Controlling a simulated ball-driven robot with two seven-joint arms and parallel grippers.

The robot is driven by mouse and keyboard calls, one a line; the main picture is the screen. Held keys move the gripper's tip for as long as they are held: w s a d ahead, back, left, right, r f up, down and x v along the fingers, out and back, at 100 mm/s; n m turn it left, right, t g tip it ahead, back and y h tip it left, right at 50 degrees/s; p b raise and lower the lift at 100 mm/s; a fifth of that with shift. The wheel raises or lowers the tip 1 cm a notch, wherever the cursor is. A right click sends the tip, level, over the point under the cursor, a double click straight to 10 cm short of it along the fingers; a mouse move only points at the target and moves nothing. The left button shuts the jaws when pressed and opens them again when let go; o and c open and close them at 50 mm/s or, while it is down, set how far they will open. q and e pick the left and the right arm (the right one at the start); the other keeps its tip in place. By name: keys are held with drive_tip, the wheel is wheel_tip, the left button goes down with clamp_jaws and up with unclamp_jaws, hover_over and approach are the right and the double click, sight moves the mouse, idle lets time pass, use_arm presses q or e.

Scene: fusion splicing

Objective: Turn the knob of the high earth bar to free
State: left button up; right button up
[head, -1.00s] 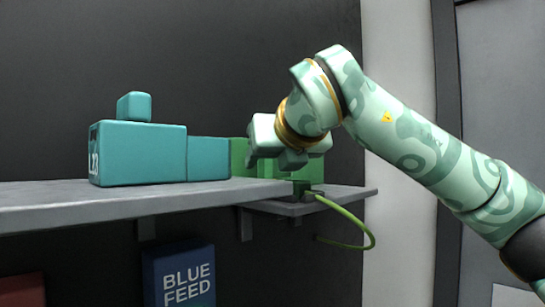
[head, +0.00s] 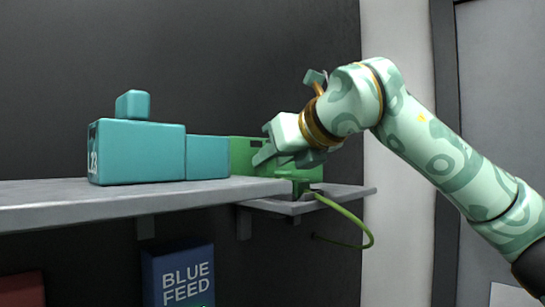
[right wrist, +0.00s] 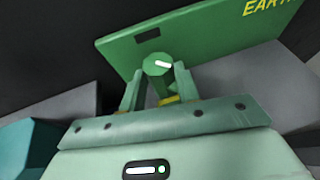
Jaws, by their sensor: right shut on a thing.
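The green earth bar (head: 243,152) stands at the right end of the shelf; its panel (right wrist: 200,35) bears yellow lettering starting "EART", cut off by the right wrist view's edge. Its round green knob (right wrist: 155,64) has a white mark on its face, pointing right and slightly down in that view. A dark slot lies in the panel up and left of the knob. My right gripper (right wrist: 157,80) is shut on the knob, one finger on each side. In the head view my right gripper (head: 262,145) hides the knob. My left gripper is not in view.
Teal blocks (head: 137,152) stand on the grey shelf (head: 120,197) to the left. A green cable (head: 345,215) loops from the small grey ledge (head: 335,197) below the bar. A "BLUE FEED" sign (head: 180,275) is under the shelf. Bare wall lies above.

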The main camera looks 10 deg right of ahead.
drive_tip(key=shift+d+r+n+g+y+p, duration=0.2)
drive_tip(key=shift+n+g+y+p, duration=0.1)
drive_tip(key=shift+n+y, duration=0.2)
drive_tip(key=n+g+y+p, duration=0.2)
drive_tip(key=p, duration=0.1)
drive_tip(key=n+g+y+p, duration=0.1)
drive_tip(key=n+p, duration=0.1)
drive_tip(key=p, duration=0.2)
drive_tip(key=w+d+n+g+y+p, duration=0.1)
drive_tip(key=n+g+y+p, duration=0.1)
drive_tip(key=p, duration=0.1)
drive_tip(key=shift+w+r+n+g+y, duration=0.1)
drive_tip(key=shift+r+n+g+y, duration=0.05)
drive_tip(key=shift+n+g+y, duration=0.2)
drive_tip(key=shift+f+n+g+p, duration=0.25)
drive_tip(key=shift+n+g+p, duration=0.3)
drive_tip(key=shift+p, duration=0.4)
drive_tip(key=o, duration=1)
drive_tip(key=shift+w, duration=0.1)
drive_tip(key=shift+d, duration=0.1)
drive_tip(key=shift+d+r, duration=0.1)
drive_tip(key=shift+d, duration=0.2)
drive_tip(key=b+v, duration=0.2)
drive_tip(key=v, duration=1.3)
drive_tip(key=shift+s+d, duration=0.25)
drive_tip(key=shift+d, duration=0.05)
